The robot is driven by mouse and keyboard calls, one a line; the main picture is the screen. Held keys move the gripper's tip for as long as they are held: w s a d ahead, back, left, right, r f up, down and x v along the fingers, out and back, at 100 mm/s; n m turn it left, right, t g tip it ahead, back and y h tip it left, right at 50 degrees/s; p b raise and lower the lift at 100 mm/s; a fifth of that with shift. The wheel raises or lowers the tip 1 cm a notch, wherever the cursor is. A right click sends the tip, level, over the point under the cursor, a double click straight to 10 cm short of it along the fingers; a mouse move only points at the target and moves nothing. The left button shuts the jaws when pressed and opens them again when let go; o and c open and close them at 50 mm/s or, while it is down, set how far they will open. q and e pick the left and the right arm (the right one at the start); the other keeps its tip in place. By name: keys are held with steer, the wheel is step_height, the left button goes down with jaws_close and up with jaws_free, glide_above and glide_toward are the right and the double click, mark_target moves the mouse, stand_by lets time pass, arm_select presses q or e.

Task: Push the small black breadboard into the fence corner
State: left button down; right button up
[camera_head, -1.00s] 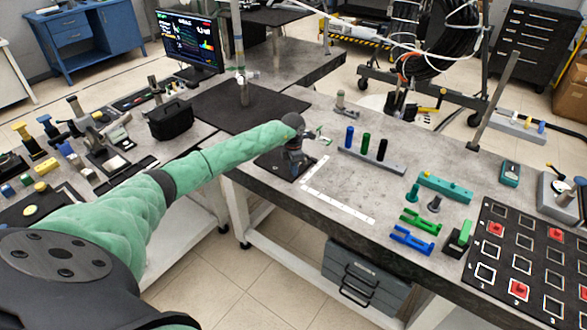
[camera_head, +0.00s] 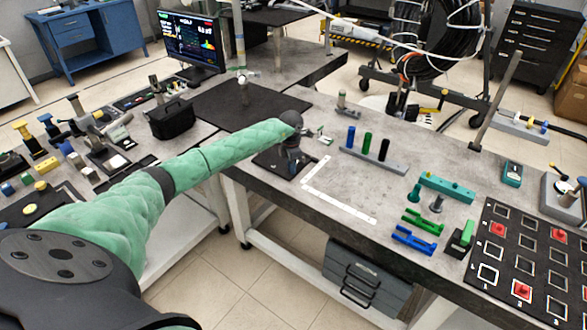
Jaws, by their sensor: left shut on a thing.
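The small black breadboard (camera_head: 268,163) lies flat on the grey table near its left front edge. The fence is a white L-shaped strip (camera_head: 340,205) on the table. Its corner (camera_head: 304,187) is just to the right of and in front of the breadboard, with a small gap seeming to remain. My left gripper (camera_head: 291,158) reaches down from above onto the breadboard and is shut on it. Its fingertips are mostly hidden by the wrist and the dark board. My right gripper is not in view.
A grey block with blue, green and black pegs (camera_head: 372,158) stands right of the fence. Green (camera_head: 422,222) and blue (camera_head: 412,240) parts and a black grid board (camera_head: 535,255) lie farther right. A black mat (camera_head: 235,104) lies behind. The table inside the fence is clear.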

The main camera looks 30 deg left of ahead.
mark_target(282, 167)
arm_select(q)
steer(key=shift+w+a+r+b, duration=0.15)
steer(key=shift+a+b, duration=0.55)
steer(key=shift+a, duration=0.45)
steer(key=shift+w+a+f+b, duration=0.1)
steer(key=shift+a+b, duration=0.55)
steer(key=shift+a, duration=0.5)
steer(key=shift+a, duration=0.1)
steer(key=shift+r, duration=0.1)
steer(key=shift+a+r+b, duration=0.1)
steer(key=shift+a+b, duration=0.05)
steer(key=shift+b, duration=0.25)
